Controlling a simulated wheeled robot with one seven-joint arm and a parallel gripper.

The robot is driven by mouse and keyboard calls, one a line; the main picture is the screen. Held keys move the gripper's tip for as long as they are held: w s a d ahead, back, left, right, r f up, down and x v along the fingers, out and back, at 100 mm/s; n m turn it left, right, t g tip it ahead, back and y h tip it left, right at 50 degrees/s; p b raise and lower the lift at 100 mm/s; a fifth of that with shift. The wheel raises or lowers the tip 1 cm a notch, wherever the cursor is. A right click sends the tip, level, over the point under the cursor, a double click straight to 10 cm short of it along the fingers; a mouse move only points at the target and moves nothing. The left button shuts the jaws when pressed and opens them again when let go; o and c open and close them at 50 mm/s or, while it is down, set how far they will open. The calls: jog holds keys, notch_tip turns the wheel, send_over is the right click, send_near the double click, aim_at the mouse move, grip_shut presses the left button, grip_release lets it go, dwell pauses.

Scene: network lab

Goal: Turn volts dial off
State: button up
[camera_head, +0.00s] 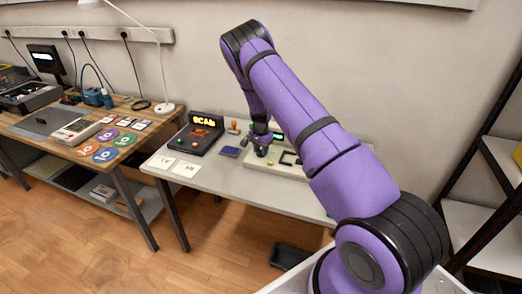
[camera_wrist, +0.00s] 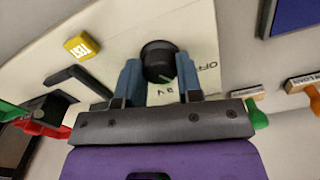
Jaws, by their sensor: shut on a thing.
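The volts dial (camera_wrist: 157,58) is a round black knob on a pale panel (camera_wrist: 112,45), seen in the wrist view. My gripper (camera_wrist: 158,75) has its two blue fingers on either side of the knob, shut on it. A green mark shows on the knob's near edge. The printed word OFF is partly visible on the panel just right of the knob. In the head view, my gripper (camera_head: 262,150) is down at the pale panel (camera_head: 290,172) on the grey table, and the dial is hidden there.
A yellow TEST button (camera_wrist: 82,45) and a black bar handle (camera_wrist: 78,80) are left of the dial. Stamps (camera_wrist: 257,113) lie to the right. A black display unit (camera_head: 197,133), white cards (camera_head: 187,169) and a blue pad (camera_head: 229,152) share the table (camera_head: 215,180).

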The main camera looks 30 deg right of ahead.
jog(key=n, duration=0.6)
dwell(0.6)
jog(key=o, duration=0.9)
notch_tip(320, 180, up, 11)
jog(key=shift+f, duration=0.1)
dwell(0.5)
